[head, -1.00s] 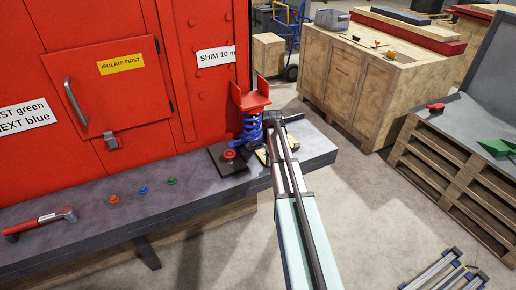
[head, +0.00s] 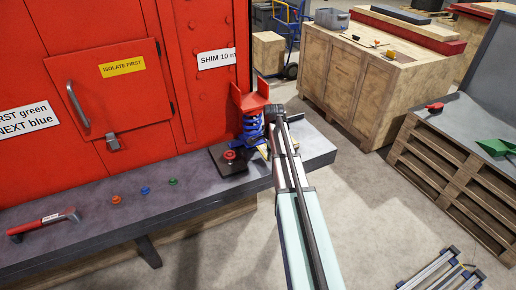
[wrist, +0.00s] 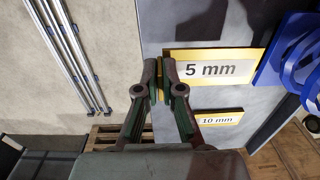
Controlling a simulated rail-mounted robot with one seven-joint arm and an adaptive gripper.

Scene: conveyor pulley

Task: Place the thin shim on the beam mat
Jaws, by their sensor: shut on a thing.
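My gripper (wrist: 157,80) is at the right end of the bench, beside the blue spring (wrist: 296,60). Its fingertips are shut on a thin shim (wrist: 159,95), which shows only as a narrow yellow strip between them. A yellow-edged plate marked 5 mm (wrist: 210,68) is just right of the fingers in the wrist view; I cannot tell whether it joins the strip. A plate marked 10 mm (wrist: 219,117) is below it. In the head view my arm hides most of the gripper and shim. I cannot make out the beam mat.
The grey bench (head: 90,219) holds a red-handled tool (head: 42,224), small coloured buttons and a red knob on a dark base (head: 230,160). The red press wall (head: 110,95) stands behind. A wooden crate (head: 375,85) and pallet stack (head: 450,170) are right, across open floor.

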